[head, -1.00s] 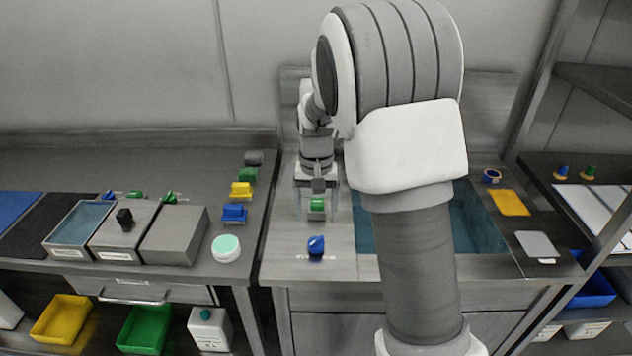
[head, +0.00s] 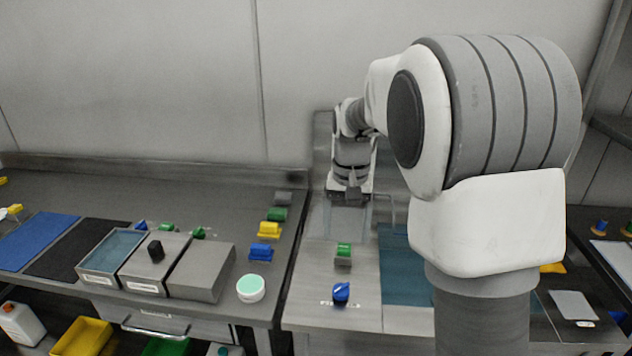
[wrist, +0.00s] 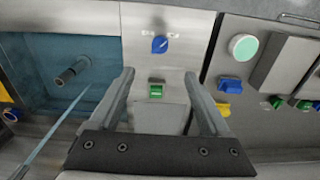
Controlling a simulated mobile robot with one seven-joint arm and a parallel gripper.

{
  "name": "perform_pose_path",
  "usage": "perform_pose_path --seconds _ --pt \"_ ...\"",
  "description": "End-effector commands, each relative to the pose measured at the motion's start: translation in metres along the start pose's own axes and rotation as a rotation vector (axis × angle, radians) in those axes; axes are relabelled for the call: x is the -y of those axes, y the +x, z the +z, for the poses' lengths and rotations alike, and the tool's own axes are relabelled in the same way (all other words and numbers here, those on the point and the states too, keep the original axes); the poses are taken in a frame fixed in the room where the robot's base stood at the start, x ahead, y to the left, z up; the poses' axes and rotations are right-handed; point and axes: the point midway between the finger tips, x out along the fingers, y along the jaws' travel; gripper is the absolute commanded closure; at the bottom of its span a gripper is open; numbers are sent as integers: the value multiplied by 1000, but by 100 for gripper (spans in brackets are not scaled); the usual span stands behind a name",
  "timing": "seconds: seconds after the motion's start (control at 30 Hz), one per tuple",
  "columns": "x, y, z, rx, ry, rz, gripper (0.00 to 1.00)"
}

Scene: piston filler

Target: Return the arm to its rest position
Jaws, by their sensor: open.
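My gripper (wrist: 163,85) is open and empty in the wrist view, its two fingers spread wide. It points down at the steel counter, over a green rocker switch (wrist: 156,91) and below a blue rotary knob (wrist: 159,44) in that picture. In the head view the gripper (head: 347,225) hangs above the back of the counter, behind the green switch (head: 344,250) and the blue knob (head: 341,293). It appears clear of both. My arm's large grey and white links fill the right half of the head view and hide part of the counter.
A blue-floored basin (head: 404,270) lies right of the switch, with a pipe (wrist: 73,71) in it. A wall (head: 150,80) stands behind.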

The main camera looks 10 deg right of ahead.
Motion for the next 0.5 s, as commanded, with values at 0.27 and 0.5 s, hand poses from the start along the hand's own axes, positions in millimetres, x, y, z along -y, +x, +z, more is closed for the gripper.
perform_pose_path --seconds 0.27,0.5 --pt "-16 -61 58 -113 -59 -57 19" --pt "-32 -95 118 -226 -127 -83 19"
